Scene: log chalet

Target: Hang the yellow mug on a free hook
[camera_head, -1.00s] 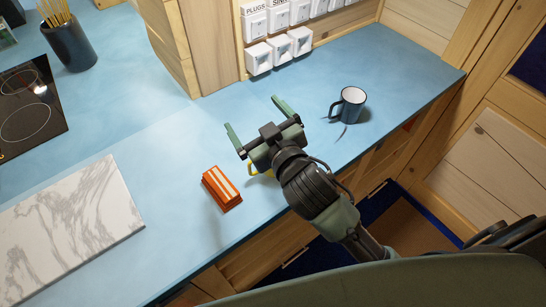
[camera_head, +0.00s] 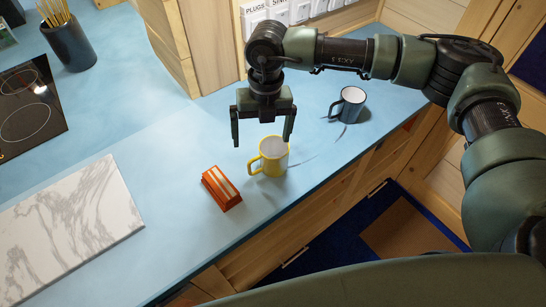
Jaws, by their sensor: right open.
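The yellow mug (camera_head: 273,160) stands upright on the blue counter, its handle toward the left. My right gripper (camera_head: 262,142) is open with its fingers pointing down, at the back side of the mug and above it. No grip on the mug shows. No hooks can be seen in this view. My left gripper is not in view.
An orange striped block (camera_head: 222,188) lies just left of the yellow mug. A marble board (camera_head: 70,230), a black cooktop (camera_head: 28,110) and a dark pencil holder (camera_head: 69,45) are farther left. A wooden post and labelled white boxes (camera_head: 280,14) stand behind. The blue counter (camera_head: 170,150) is clear between.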

